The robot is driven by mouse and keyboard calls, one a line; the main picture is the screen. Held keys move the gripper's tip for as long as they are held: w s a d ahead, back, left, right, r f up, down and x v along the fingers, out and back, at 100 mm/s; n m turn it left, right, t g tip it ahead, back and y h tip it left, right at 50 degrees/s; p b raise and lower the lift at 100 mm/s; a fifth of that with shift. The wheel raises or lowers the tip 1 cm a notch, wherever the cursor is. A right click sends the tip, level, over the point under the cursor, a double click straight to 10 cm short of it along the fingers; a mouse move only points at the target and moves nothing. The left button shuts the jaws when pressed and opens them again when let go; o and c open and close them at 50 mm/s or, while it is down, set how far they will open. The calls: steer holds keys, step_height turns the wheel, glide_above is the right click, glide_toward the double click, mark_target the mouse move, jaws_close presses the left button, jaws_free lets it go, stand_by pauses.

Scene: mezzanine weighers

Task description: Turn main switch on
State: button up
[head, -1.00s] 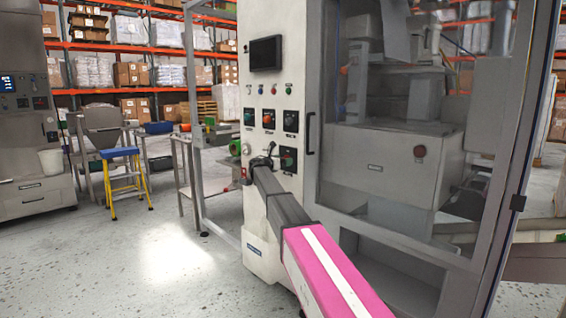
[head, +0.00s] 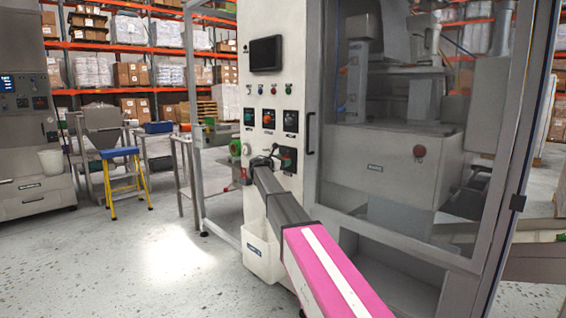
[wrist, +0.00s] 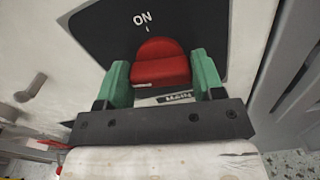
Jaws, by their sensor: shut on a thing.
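The main switch has a red knob (wrist: 161,58) on a black plate (wrist: 212,22) marked ON with a small tick above the knob. My gripper (wrist: 160,72) has its two green fingers on either side of the knob, shut on it. A small label below the knob is partly hidden by the gripper. I cannot tell clearly which way the knob points. In the head view, the switch plate (head: 289,154) is low on the white cabinet front, and my gripper (head: 264,163) and wrist hide much of it.
The white cabinet (head: 258,95) carries a dark screen (head: 266,54), small buttons and several other switches above. A glazed door (head: 390,150) with a dark handle (head: 310,133) stands close on the right. A yellow stepladder (head: 123,180) stands left. Floor in front is clear.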

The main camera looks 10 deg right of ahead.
steer(key=m, duration=0.4)
steer(key=shift+m, duration=0.3)
steer(key=m, duration=0.3)
steer(key=shift+m, duration=0.3)
steer(key=m, duration=0.4)
steer(key=shift+s+f, duration=0.1)
steer(key=shift+m, duration=1.9)
steer(key=o, duration=0.9)
steer(key=shift+a, duration=0.1)
steer(key=v, duration=1)
steer(key=shift+s+a, duration=0.2)
steer(key=shift+s, duration=0.05)
